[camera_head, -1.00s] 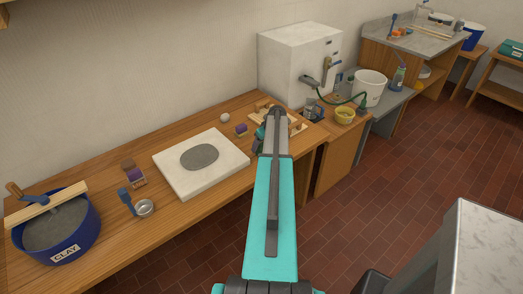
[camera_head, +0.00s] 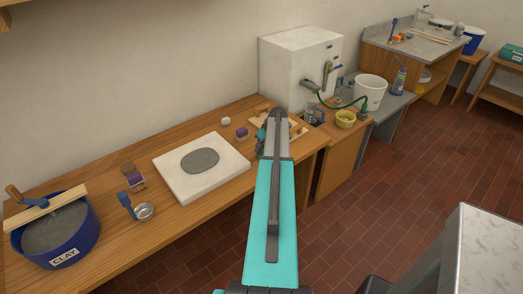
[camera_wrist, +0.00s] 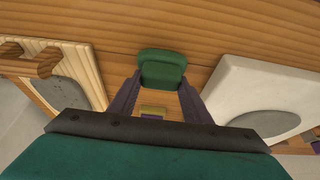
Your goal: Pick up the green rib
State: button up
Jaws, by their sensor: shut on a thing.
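The green rib (camera_wrist: 162,66) is a small dark green rounded piece in the wrist view. It sits between the tips of my gripper's (camera_wrist: 161,80) two dark fingers, which are shut on it. The wooden bench (camera_wrist: 205,40) shows behind and around the rib; I cannot tell whether the rib touches it. In the head view my arm hides most of the gripper, near the right end of the bench (camera_head: 118,238), and I cannot make out the rib there.
A white slab with a grey clay disc (camera_head: 170,165) lies left of my arm. A small purple-topped block (camera_head: 242,134) and a pale ball (camera_head: 226,121) lie behind it. A wooden rack (camera_head: 296,130) is beside the gripper. A blue clay bucket (camera_head: 85,240) stands at far left.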

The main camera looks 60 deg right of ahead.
jog(key=shift+r+b, duration=0.4)
jog(key=shift+r, duration=0.4)
jog(key=s+a+r+b, duration=0.2)
jog(key=s+a+b, duration=0.2)
jog(key=s+a, duration=0.7)
jog(key=shift+a+r+b, duration=0.15)
jog(key=shift+a+b, duration=0.15)
jog(key=shift+a, duration=0.05)
